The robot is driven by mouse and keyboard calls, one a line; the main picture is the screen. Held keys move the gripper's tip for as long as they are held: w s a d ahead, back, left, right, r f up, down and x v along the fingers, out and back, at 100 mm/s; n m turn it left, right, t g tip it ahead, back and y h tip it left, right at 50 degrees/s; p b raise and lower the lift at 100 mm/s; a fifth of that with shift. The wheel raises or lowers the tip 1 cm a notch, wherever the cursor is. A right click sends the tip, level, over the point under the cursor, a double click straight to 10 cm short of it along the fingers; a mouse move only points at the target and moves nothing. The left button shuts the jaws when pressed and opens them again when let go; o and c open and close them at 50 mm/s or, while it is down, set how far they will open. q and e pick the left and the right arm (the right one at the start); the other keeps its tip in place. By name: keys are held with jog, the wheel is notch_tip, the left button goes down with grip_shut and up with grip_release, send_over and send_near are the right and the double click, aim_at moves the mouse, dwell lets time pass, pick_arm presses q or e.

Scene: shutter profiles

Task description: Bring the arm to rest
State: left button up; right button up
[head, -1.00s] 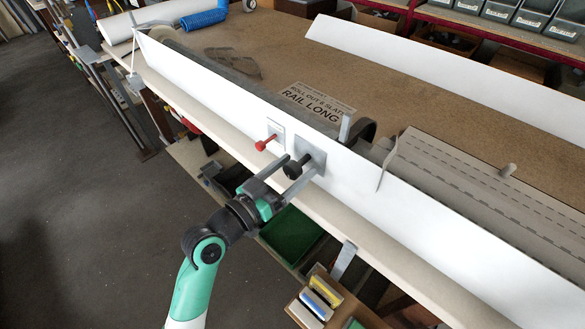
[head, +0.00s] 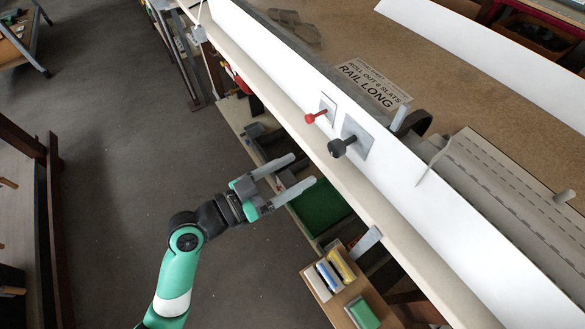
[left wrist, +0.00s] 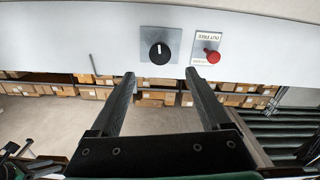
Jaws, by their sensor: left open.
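My left gripper (head: 304,171) is open and empty in the head view. It hangs in free air in front of the bench's near edge, apart from the white panel. The left wrist view shows its two dark fingers (left wrist: 163,82) spread with nothing between them. A black knob (head: 340,147) on a grey plate sits on the white panel, beyond the fingertips. A red knob (head: 312,118) sits to its left. In the left wrist view the black knob (left wrist: 159,53) and the red knob (left wrist: 211,55) are ahead of the fingers. My right gripper is not in view.
The white panel (head: 445,240) runs along the bench edge. Below are a green bin (head: 322,207) and a wooden tray (head: 345,292) with coloured blocks. A "RAIL LONG" label (head: 375,82) lies on the brown bench top. The grey floor (head: 110,140) at left is clear.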

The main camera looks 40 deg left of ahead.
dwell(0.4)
pick_arm(q)
jog(key=w+d+r+m+t+h+p, duration=0.1)
jog(key=d+r+m+t+h+p, duration=0.2)
jog(key=r, duration=1.2)
jog(key=w+d+r+m+h+p, duration=0.15)
jog(key=d+r+p, duration=0.25)
jog(key=r, duration=1.1)
jog(key=s+a+r+n+t+y+p, duration=0.1)
jog(key=s+a+r+n+t+y, duration=0.2)
jog(key=r, duration=0.7)
jog(key=s+a+r+n+t+y+p, duration=0.1)
jog(key=s+r+t+y, duration=0.3)
jog(key=r, duration=0.6)
notch_tip(320, 180, up, 37)
jog(key=a+n+y+p, duration=0.1)
jog(key=p, duration=3.7)
jog(key=shift+a+r+n, duration=0.15)
jog(key=shift+r+n, duration=0.05)
jog(key=shift+n, duration=0.15)
